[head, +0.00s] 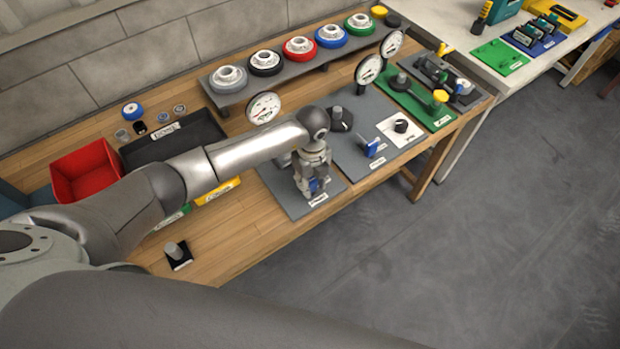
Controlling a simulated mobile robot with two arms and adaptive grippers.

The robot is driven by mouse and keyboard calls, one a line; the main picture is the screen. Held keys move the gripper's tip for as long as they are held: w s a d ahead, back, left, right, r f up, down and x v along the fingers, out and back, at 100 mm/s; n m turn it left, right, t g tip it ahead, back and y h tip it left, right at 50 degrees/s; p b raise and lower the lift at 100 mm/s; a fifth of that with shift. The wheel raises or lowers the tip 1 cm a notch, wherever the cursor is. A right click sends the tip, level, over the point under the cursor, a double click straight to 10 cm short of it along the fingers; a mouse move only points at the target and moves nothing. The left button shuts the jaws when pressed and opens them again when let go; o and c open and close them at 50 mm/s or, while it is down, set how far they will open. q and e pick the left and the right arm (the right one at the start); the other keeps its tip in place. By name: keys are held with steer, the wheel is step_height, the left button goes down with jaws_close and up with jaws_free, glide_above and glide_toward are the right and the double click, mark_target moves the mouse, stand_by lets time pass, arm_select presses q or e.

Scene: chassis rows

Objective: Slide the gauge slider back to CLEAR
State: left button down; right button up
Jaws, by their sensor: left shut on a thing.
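My left gripper (314,188) points down over a grey plate (291,208) on the wooden bench. It is shut on a small blue piece (313,185), which looks like the gauge slider's handle and is mostly hidden between the fingers. A white label (318,199) sits at the plate's front edge, too small to read. A round white dial gauge (263,108) stands behind this plate. My left arm covers part of the space between gauge and gripper. The slider's track and its CLEAR mark cannot be made out. My right gripper is not in view.
Right of the gripper, a similar grey plate carries a blue handle (371,148) and a black knob (401,126). A green plate (417,101) lies beyond. A red bin (86,170) and a black tray (204,130) stand left. A shelf (237,97) holds several coloured rings.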

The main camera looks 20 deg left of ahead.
arm_select(q)
steer(key=c, duration=1.3)
jaws_free()
steer(key=shift+s+d, duration=0.15)
steer(key=shift+c, duration=0.2)
steer(key=shift+o, duration=1.2)
steer(key=shift+d, duration=0.1)
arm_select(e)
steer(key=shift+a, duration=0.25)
arm_select(q)
steer(key=shift+r, duration=0.1)
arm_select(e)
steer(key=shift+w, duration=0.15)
arm_select(q)
step_height(320, 180, up, 12)
steer(key=shift+f, duration=0.1)
